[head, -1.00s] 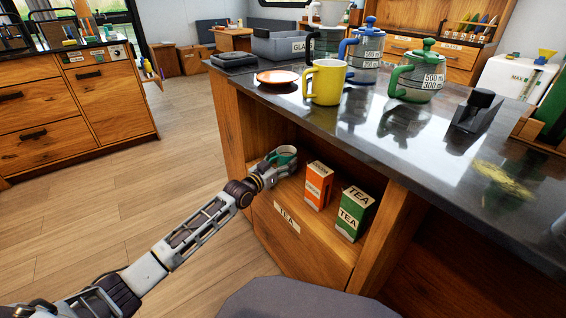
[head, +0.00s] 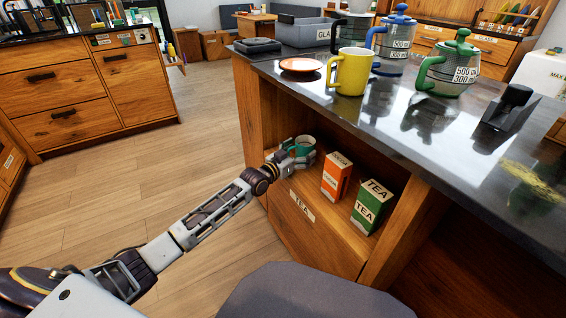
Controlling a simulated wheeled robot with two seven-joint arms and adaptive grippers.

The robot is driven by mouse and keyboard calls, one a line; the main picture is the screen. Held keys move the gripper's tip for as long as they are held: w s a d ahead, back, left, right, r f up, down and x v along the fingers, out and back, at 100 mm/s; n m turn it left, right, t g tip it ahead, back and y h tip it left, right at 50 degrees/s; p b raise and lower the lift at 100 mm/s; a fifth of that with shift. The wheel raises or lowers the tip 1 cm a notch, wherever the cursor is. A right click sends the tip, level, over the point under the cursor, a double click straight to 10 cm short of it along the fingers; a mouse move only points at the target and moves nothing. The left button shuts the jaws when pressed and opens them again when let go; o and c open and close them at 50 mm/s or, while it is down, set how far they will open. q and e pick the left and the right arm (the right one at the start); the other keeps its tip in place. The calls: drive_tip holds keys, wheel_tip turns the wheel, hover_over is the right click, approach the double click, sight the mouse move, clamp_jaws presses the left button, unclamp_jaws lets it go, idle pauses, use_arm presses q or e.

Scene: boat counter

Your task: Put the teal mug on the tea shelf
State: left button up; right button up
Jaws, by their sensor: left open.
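The teal mug (head: 305,144) is inside the open shelf under the counter, at its left end. Its pale rim and part of its teal side show; my gripper covers the rest. The tea shelf (head: 318,206) has a "TEA" label on the front below it. My left gripper (head: 292,155) is open at the mug's near left side, its fingers close against or around it; I cannot tell whether they touch. The mug looks upright and appears to rest on the shelf board, but its base is hidden. My right gripper is not in view.
An orange box (head: 336,177) and a green tea box (head: 372,206) stand on the shelf right of the mug. On the counter above are a yellow mug (head: 348,73), an orange saucer (head: 301,65), a green-lidded pot (head: 447,72) and a black dispenser (head: 508,110).

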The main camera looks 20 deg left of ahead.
use_arm(q)
drive_tip(key=p+v, duration=0.4)
drive_tip(key=v, duration=0.7)
drive_tip(key=shift+s, duration=0.2)
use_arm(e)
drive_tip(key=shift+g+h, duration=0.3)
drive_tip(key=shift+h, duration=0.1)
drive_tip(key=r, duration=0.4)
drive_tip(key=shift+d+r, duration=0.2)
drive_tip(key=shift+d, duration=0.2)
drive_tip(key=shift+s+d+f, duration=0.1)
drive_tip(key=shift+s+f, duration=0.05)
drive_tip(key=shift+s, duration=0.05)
